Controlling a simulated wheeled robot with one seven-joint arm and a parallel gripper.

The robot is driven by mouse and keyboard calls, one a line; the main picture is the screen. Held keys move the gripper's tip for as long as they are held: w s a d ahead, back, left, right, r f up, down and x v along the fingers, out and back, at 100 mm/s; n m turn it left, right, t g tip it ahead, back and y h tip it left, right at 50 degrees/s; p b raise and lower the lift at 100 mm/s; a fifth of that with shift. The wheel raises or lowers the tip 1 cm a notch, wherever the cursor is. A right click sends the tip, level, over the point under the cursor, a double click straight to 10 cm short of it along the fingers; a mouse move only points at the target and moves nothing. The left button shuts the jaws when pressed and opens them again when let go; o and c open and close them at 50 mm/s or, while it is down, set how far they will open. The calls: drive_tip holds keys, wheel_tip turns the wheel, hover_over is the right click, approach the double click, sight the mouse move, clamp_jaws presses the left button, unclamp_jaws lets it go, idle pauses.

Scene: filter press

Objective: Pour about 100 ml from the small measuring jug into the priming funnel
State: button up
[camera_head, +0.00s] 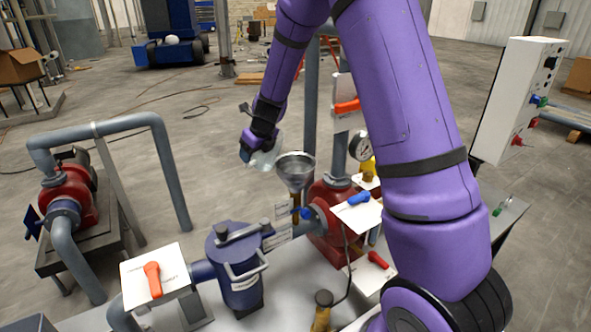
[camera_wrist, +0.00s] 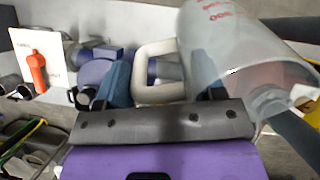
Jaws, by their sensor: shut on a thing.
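The small measuring jug (camera_head: 265,158) is clear, with red markings. In the wrist view the jug (camera_wrist: 232,48) fills the upper right, its rim toward the lower right and its pale handle (camera_wrist: 157,72) toward my gripper. My gripper (camera_head: 248,148) is shut on the jug and holds it in the air. The priming funnel (camera_head: 296,168) is a grey metal cone, mouth up, on the red pump. The jug is left of the funnel mouth and slightly higher in the head view, seemingly apart from it. The liquid level and the jug's exact tilt are unclear; no stream shows.
A pressure gauge (camera_head: 359,146) and a red pump body (camera_head: 330,215) stand close right of the funnel. A blue strainer housing (camera_head: 236,265) and valve plates with orange levers (camera_head: 153,280) are in front. Open floor lies behind and left of the jug.

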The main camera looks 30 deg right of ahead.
drive_tip(key=shift+w+a+f+g+h+b, duration=0.2)
drive_tip(key=shift+w+f+g, duration=0.15)
drive_tip(key=shift+f, duration=0.15)
drive_tip(key=shift+w+a+f+g+h+b, duration=0.1)
drive_tip(key=shift+w+f+g+b, duration=0.15)
drive_tip(key=shift+f+g, duration=0.25)
drive_tip(key=shift+w+a+f+g+h+b, duration=0.15)
drive_tip(key=shift+w+f+g, duration=0.15)
drive_tip(key=shift+f, duration=0.25)
drive_tip(key=shift+w+a+f+g+h+b, duration=0.1)
drive_tip(key=shift+w+f+g+h+b, duration=0.15)
drive_tip(key=shift+g, duration=0.25)
drive_tip(key=shift+w+a+f+g+h+b, duration=0.1)
drive_tip(key=shift+w+g+b, duration=0.15)
drive_tip(key=shift+w+g, duration=0.15)
